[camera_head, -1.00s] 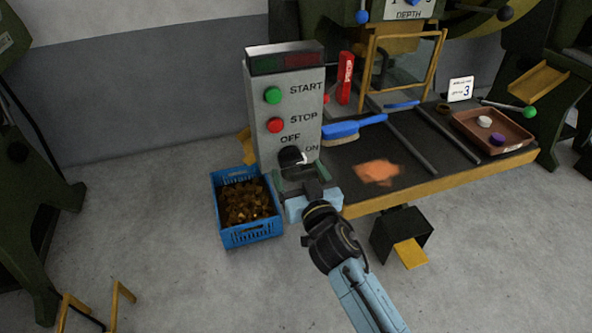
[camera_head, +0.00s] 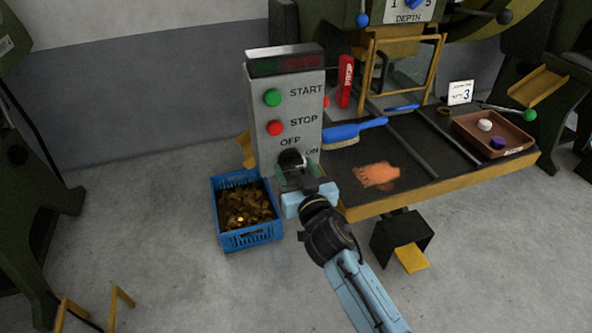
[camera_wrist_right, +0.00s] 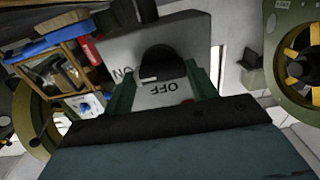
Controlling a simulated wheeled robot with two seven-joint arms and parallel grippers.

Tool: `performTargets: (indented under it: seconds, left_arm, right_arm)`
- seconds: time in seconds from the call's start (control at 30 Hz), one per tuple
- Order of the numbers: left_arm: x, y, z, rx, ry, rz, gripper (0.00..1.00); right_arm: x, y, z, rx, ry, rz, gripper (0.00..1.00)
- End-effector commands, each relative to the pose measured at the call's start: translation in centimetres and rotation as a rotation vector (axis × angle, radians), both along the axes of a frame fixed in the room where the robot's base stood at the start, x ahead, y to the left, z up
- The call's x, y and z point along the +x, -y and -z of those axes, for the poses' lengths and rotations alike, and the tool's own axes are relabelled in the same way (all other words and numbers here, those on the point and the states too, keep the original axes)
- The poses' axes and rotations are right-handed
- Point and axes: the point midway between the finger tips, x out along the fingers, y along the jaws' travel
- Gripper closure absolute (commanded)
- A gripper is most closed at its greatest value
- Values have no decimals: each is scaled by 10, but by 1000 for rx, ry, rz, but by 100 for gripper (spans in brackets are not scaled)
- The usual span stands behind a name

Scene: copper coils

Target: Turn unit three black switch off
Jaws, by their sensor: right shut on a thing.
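The grey control box (camera_head: 285,105) stands upright with a green START button (camera_head: 272,97), a red STOP button (camera_head: 275,129) and a black rotary switch (camera_head: 291,158) low on its face, beside the OFF and ON labels. My right gripper (camera_head: 300,175) is at the switch, its green fingers on either side of it. In the right wrist view the black switch (camera_wrist_right: 160,62) sits between the fingers (camera_wrist_right: 162,92), its white mark near the gap between ON and OFF. The gripper is shut on it. My left gripper is out of view.
A card with a 3 (camera_head: 460,92) stands on the bench (camera_head: 430,187). A blue crate (camera_head: 246,237) of copper-coloured pieces is on the floor below the box.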

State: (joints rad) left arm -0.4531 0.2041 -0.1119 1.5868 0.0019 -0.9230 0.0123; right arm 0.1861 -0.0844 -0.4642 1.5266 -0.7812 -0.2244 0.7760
Motion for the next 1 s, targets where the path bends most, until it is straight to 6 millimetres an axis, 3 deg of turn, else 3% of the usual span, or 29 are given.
performTargets:
  seconds: [0.37,1.0]
  left_arm:
    - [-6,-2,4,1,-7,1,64]
    - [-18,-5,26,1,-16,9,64]
  right_arm:
    - [0,0,0,-117,37,-1,66]
    - [0,0,0,-673,216,-1,66]
